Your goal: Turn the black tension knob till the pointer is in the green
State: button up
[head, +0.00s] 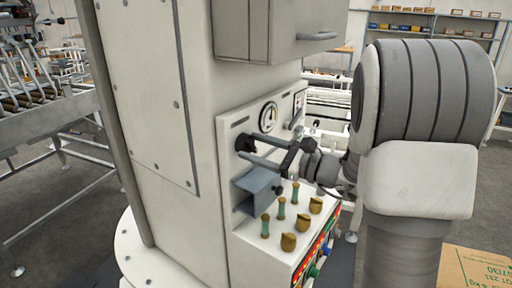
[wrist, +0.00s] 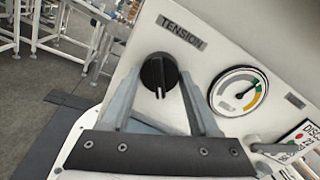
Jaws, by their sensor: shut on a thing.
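The black tension knob (wrist: 159,73) sits on the pale panel under the TENSION label (wrist: 181,32), its white mark pointing down. My gripper (wrist: 161,80) has one grey finger on each side of the knob and is shut on it. In the head view the knob (head: 245,143) is partly hidden by my gripper (head: 250,147). The round gauge (wrist: 238,90) is right of the knob. It has a green and an orange stretch on its right side. Its dark pointer leans up and right towards the coloured part; I cannot tell exactly which colour it meets. The gauge (head: 268,116) is small in the head view.
Below the knob, a grey-blue bracket (head: 257,188) juts from the panel. Several brass and green pegs (head: 281,208) stand on the ledge, with coloured buttons (head: 324,250) on its front. A grey lever (wrist: 275,147) is right of my gripper. A cardboard box (head: 478,272) lies at lower right.

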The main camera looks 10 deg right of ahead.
jog(key=o, duration=1.4)
jog(key=shift+d, duration=0.1)
jog(key=b+v, duration=0.1)
jog(key=v, duration=1.6)
jog(key=shift+s+d+b, duration=0.1)
jog(key=shift+s+b, duration=0.05)
jog(key=shift+b, duration=0.15)
